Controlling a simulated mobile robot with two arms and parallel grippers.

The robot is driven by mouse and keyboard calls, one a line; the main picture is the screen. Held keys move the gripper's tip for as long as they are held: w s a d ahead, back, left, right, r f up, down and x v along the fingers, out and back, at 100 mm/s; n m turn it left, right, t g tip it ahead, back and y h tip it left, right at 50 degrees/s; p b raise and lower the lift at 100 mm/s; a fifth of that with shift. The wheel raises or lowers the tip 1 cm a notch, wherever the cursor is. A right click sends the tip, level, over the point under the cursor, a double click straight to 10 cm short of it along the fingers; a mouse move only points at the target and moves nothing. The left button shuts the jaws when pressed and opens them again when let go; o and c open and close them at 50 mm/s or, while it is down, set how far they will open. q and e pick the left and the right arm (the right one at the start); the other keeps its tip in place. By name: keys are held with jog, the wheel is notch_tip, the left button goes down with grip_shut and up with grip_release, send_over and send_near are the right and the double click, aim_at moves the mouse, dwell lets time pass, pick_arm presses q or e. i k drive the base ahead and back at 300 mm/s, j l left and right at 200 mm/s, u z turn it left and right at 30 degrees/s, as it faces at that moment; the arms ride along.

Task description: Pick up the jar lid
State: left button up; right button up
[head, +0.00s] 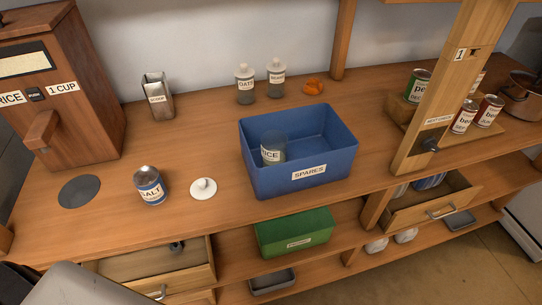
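The jar lid (203,188) is a white round disc with a small knob on top. It lies flat, knob up, on the wooden counter between the salt jar (150,187) and the blue SPARES bin (256,184). A clear jar with a RICE label (272,150) stands inside the bin, with no lid visible on it. Grey and dark parts of my own body show at the bottom left corner. Neither of my grippers can be seen.
A dark round disc (79,191) lies left of the salt jar. A wooden dispenser (62,90) stands at the back left, with a metal scoop holder (157,98) beside it. An open drawer (150,262) sits below the counter's front edge. The counter around the lid is clear.

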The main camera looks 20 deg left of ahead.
aim_at(202, 189)
jog(key=u, duration=1.15)
